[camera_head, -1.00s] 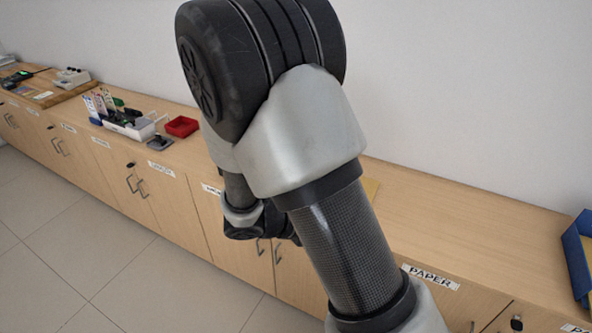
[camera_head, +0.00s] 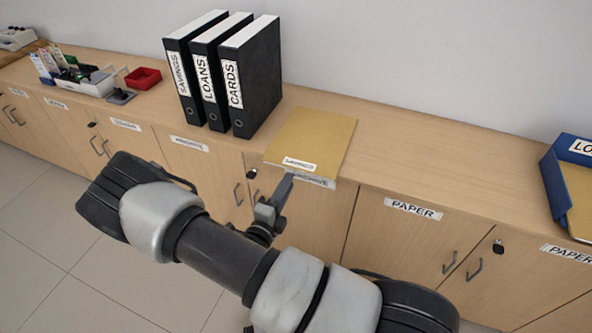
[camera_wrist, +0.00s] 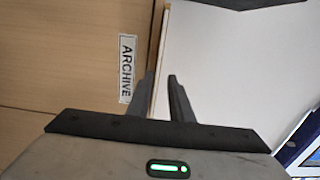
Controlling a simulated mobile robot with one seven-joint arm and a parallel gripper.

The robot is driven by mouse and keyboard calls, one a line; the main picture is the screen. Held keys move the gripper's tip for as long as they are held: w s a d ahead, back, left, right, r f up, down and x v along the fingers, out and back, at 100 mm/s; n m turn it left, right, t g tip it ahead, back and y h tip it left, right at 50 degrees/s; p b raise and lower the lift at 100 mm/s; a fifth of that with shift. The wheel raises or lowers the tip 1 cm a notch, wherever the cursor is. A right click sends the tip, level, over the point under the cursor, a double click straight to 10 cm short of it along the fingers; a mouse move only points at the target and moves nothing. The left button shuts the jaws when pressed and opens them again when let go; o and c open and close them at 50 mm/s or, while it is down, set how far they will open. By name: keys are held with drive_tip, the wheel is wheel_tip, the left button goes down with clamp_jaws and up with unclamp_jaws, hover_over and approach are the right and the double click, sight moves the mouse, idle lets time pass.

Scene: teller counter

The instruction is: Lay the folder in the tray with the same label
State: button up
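The tan folder (camera_head: 318,135) lies flat on the counter right of the binders. Its white label at the front edge appears to read SAVINGS. My gripper (camera_head: 286,183) is at the folder's front edge, in front of the counter. In the wrist view, its two fingers (camera_wrist: 161,82) are apart, with a narrow gap lined up with a thin edge. Whether the folder's edge lies between them is unclear. A blue tray (camera_head: 553,185) stands at the far right, partly cut off. Its label starts with LO, and a tan sheet or folder lies in it. No other tray shows clearly.
Black binders marked SAVINGS (camera_head: 186,82), LOANS (camera_head: 209,80) and CARDS (camera_head: 250,90) stand left of the folder. A red bin (camera_head: 143,78) and a white organiser are farther left. The counter (camera_head: 440,160) is clear between folder and blue tray.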

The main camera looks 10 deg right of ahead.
sight(296, 169)
drive_tip(key=shift+x, duration=3)
clamp_jaws()
